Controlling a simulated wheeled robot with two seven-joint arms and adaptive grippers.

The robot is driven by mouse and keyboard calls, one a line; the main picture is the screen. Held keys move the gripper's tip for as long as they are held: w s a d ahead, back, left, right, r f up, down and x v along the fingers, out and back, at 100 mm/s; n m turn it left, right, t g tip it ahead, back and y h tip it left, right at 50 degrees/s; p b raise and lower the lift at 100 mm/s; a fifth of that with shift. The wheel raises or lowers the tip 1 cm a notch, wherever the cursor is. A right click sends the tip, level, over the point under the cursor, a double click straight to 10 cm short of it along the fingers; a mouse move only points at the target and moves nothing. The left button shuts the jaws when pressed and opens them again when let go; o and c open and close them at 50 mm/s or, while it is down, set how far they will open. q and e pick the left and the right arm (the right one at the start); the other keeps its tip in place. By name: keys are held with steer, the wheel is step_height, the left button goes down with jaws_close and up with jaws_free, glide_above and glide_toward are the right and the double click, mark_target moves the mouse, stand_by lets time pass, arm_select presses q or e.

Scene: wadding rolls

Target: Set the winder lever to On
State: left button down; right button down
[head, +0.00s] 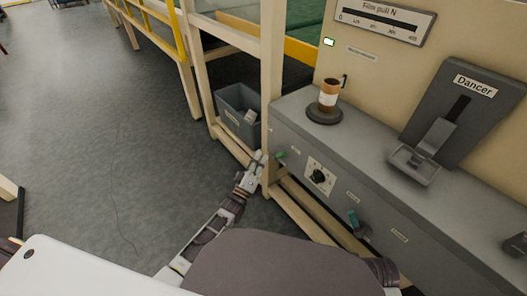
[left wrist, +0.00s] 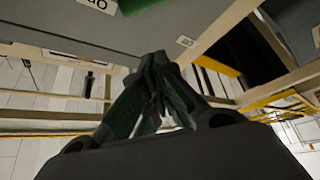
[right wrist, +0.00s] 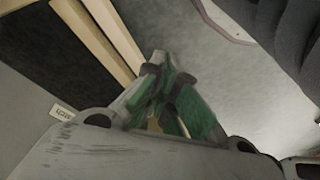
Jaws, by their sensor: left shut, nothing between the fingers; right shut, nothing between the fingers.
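A small green piece (head: 281,155), apparently the winder lever's handle, sits on the grey cabinet's front at its left end. It also shows cut off at the top of the left wrist view (left wrist: 138,5), beside a white label (left wrist: 97,4) that seems to read On. My left gripper (head: 259,157) is shut and empty, just left of the green piece, with a small gap in the head view. My right gripper (right wrist: 160,62) is shut and empty in its wrist view, beside the cabinet and pale beams. The lever's pivot and exact setting cannot be made out.
A black rotary knob (head: 319,177) is right of the green piece. A teal-tipped part (head: 353,218), unclear what, shows lower down. A brown spool (head: 328,95) and the Dancer unit (head: 455,115) stand above. A grey bin (head: 238,110) is behind; floor (head: 100,130) is open leftward.

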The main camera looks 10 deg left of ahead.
arm_select(q)
steer(key=shift+p+v, duration=0.3)
steer(key=shift+v, duration=1.7)
arm_select(e)
steer(key=shift+s+f, duration=0.25)
steer(key=shift+f, duration=0.5)
steer(key=shift+w+r, duration=0.1)
steer(key=shift+r, duration=0.05)
